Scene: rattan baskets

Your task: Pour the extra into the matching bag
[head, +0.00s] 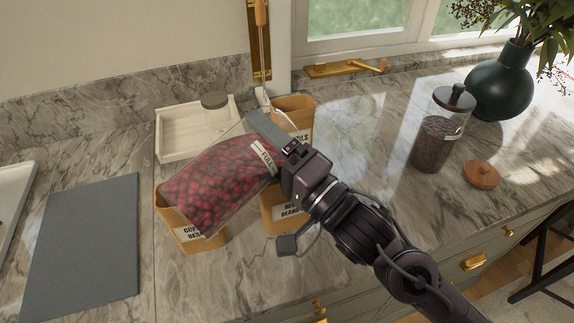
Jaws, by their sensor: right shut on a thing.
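A clear bag of dark red beans (218,178), with a white label partly reading "FULL", is held tilted by my right gripper (276,172). The gripper is shut on the bag's right end. The bag's lower left end hangs over a tan bag (190,236) whose label seems to read "COFFEE BEANS"; I cannot tell whether they touch. A second tan bag (282,215), its label partly hidden but ending in "BEANS", stands under the gripper. A third tan bag (296,106), its label ending in "ILS", stands behind the gripper. My left gripper is out of view.
A cream tray (185,146) with a dark-lidded jar (214,99) sits at the back. A grey board (85,245) lies at left. A glass jar (436,140), a wooden lid (481,174) and a dark green vase (500,82) stand at right. The marble counter between has free room.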

